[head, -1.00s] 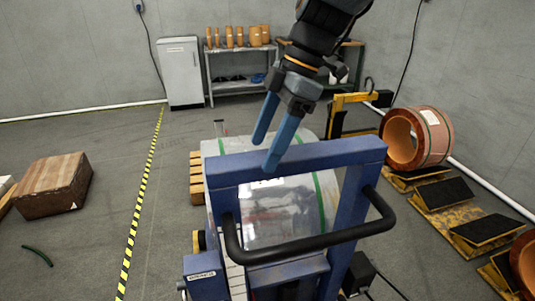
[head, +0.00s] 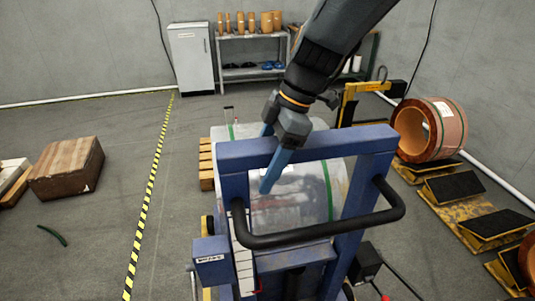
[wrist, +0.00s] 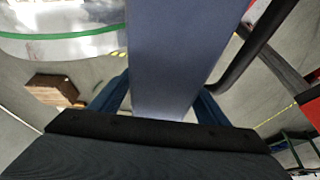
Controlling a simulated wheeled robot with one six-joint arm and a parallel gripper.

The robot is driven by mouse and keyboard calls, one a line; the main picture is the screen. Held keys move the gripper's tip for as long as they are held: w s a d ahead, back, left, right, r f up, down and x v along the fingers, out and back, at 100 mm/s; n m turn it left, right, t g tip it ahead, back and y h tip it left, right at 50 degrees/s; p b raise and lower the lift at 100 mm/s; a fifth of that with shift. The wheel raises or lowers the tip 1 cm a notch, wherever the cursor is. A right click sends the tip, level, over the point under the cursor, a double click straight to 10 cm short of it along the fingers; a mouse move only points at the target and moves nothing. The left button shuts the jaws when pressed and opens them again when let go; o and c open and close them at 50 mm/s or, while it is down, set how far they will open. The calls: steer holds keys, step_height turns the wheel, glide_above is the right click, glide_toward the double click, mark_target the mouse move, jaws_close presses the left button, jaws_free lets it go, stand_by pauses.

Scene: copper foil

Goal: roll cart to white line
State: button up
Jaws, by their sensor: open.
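The cart (head: 300,150) stands front centre in the head view, with a blue upright frame, a black curved handle (head: 320,232) and a large shiny roll (head: 300,195) behind the frame. My gripper (head: 268,158) is open over the frame's top bar. One finger shows on the near side and the other goes behind the bar. In the wrist view the blue bar (wrist: 175,50) passes between my two fingers (wrist: 160,100); contact is unclear. A white strip (head: 90,98) runs along the base of the back wall. I cannot make out a separate white line on the floor.
Yellow-black tape (head: 150,190) crosses the floor left of the cart. A brown box (head: 67,168) lies further left, near a short green piece (head: 52,236). A copper roll (head: 430,130) and yellow-black chocks (head: 455,188) stand right. Floor between tape and box is clear.

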steer(key=shift+c, duration=0.5)
jaws_close()
steer(key=shift+s+f, duration=0.1)
